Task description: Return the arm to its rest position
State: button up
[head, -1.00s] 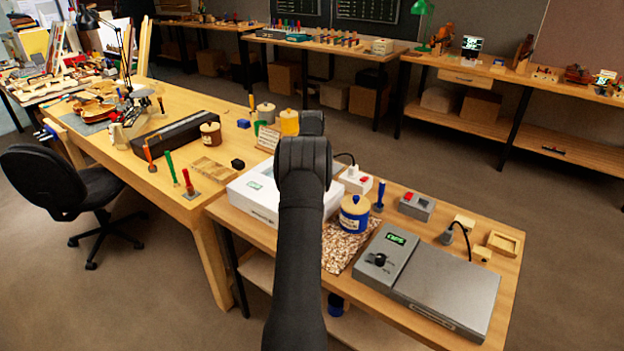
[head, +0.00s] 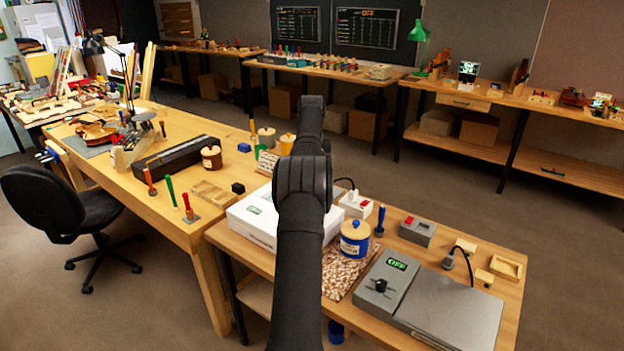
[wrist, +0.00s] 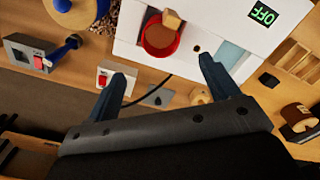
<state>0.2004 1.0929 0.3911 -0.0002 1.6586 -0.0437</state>
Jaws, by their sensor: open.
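My arm rises through the middle of the head view, and its upper part bends away over the near bench. My gripper is hidden there behind my own arm. In the wrist view my gripper (wrist: 165,84) is open, with its two dark fingers wide apart and nothing between them. Beyond the fingers is a white box (wrist: 128,38) with a green OFF display and a round red-rimmed pot holding a tan block. The white box also stands on the near bench in the head view (head: 262,228). The fingers appear apart from it.
On the near bench are a blue jar (head: 355,240) with a wooden lid, a switch box (head: 355,205), a red-button box (head: 417,231) and a grey device (head: 445,300) reading OFF. The long bench (head: 190,220) at left holds tools and jars. Open floor lies behind.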

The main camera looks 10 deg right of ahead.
notch_tip(320, 180, down, 12)
jog(key=shift+f, duration=0.1)
notch_tip(320, 180, up, 3)
jog(key=shift+r, duration=0.5)
dwell(0.4)
notch_tip(320, 180, down, 4)
jog(key=shift+r, duration=0.2)
notch_tip(320, 180, up, 12)
dwell(0.4)
jog(key=shift+f, duration=0.25)
